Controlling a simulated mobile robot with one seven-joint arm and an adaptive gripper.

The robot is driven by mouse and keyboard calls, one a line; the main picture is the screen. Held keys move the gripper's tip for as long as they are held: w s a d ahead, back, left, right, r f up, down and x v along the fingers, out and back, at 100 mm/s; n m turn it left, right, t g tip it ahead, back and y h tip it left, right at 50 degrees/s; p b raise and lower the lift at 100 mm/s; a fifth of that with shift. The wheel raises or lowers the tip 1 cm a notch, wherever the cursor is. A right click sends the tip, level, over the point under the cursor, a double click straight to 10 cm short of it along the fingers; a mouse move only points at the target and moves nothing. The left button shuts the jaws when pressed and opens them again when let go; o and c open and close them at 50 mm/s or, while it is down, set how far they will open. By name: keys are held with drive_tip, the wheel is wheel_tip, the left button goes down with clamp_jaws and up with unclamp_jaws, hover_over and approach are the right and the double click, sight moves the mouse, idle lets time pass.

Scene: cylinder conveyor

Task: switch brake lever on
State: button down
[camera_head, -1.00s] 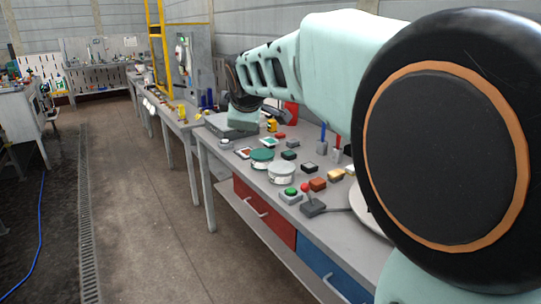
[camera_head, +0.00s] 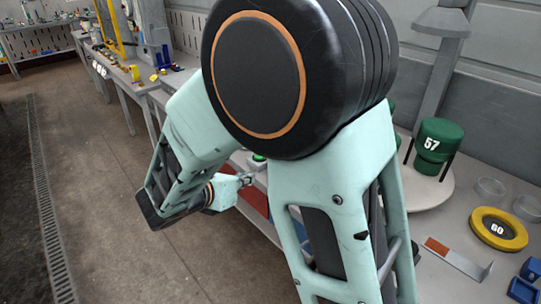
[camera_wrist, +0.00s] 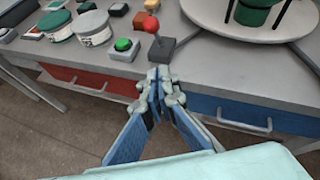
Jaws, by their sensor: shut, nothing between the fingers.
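A lever with a red ball knob (camera_wrist: 151,25) on a small dark grey base (camera_wrist: 161,50) stands at the front edge of the workbench in the wrist view. Its shaft leans toward the upper left. My gripper (camera_wrist: 160,76) is shut and empty, just in front of the bench edge, below the lever base in the picture and apart from it. In the head view my gripper (camera_head: 244,180) is small, beside the bench front, and the lever is hidden behind my arm.
A green button on a grey box (camera_wrist: 124,47) sits left of the lever. Round cases (camera_wrist: 92,28) lie farther left. A white round plate (camera_wrist: 207,22) bears a green cylinder (camera_head: 434,143). Red (camera_wrist: 92,78) and blue (camera_wrist: 245,115) drawers have protruding handles.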

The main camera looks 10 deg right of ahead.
idle(0.4)
drive_tip(key=w+r+x, duration=0.1)
drive_tip(key=r+x, duration=0.1)
drive_tip(key=x, duration=1)
drive_tip(key=shift+w+d+r, duration=0.15)
drive_tip(key=shift+w+d, duration=0.2)
drive_tip(key=shift+w, duration=0.15)
drive_tip(key=shift+p, duration=0.3)
drive_tip(key=shift+w+d+r+p, duration=0.15)
drive_tip(key=shift+d+r+p, duration=0.2)
drive_tip(key=shift+p, duration=0.35)
